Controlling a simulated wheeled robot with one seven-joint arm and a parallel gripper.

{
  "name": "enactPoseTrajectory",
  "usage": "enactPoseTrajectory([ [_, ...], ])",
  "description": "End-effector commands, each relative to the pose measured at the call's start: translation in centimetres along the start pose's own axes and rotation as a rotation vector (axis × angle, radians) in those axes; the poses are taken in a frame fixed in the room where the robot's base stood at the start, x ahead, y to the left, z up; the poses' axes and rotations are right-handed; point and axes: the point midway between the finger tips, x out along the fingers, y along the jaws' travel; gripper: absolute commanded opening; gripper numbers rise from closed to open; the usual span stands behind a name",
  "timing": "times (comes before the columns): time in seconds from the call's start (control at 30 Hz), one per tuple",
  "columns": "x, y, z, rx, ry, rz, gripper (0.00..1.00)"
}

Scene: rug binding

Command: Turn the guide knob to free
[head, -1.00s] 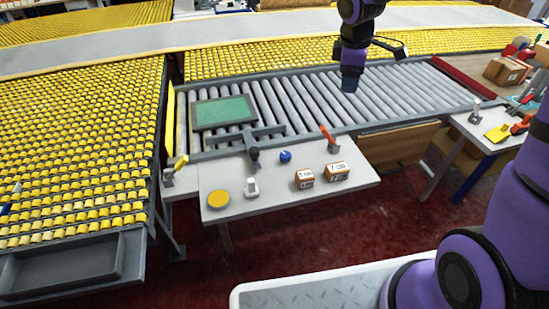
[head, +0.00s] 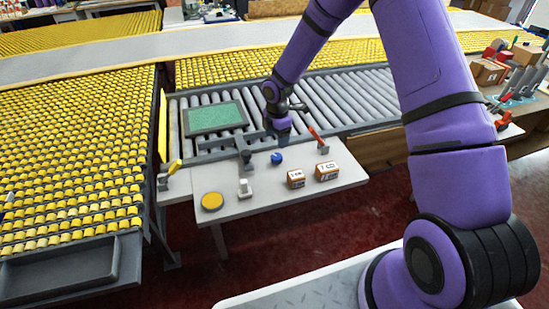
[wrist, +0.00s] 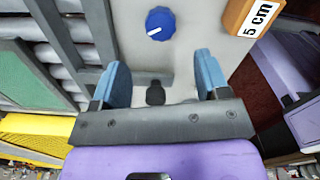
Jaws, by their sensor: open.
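The blue knob (head: 277,158) stands on the pale table, just in front of the rollers. In the wrist view the blue knob (wrist: 160,23) is near the top, with a white pointer mark toward the lower left; no lettering beside it is legible. My gripper (head: 283,138) is above the table's back edge, near the knob. In the wrist view my gripper (wrist: 161,80) is open, with blue fingers apart and nothing held. The knob is beyond the fingertips, untouched. A small dark-topped piece (wrist: 156,92) shows between the fingers, partly hidden below by the gripper body.
A grey guide bar with a dark post (head: 246,157) is left of the knob. A red lever (head: 318,139) and two brown labelled blocks (head: 327,171) are to its right. A white switch (head: 244,188) and yellow disc (head: 212,201) are front left. A green panel (head: 214,118) lies on the rollers.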

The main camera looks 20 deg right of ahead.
Motion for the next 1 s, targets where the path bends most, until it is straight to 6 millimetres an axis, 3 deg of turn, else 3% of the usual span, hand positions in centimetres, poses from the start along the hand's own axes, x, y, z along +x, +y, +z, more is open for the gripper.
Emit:
enactPoseTrajectory([
  [0.5, 8.3, -0.1, 0.0, 0.000, -0.001, -0.002, 0.69],
  [0.7, 9.6, -0.1, 0.0, 0.001, -0.001, -0.001, 0.69],
  [1.0, 9.7, -0.1, 0.0, 0.001, -0.001, -0.001, 0.69],
])
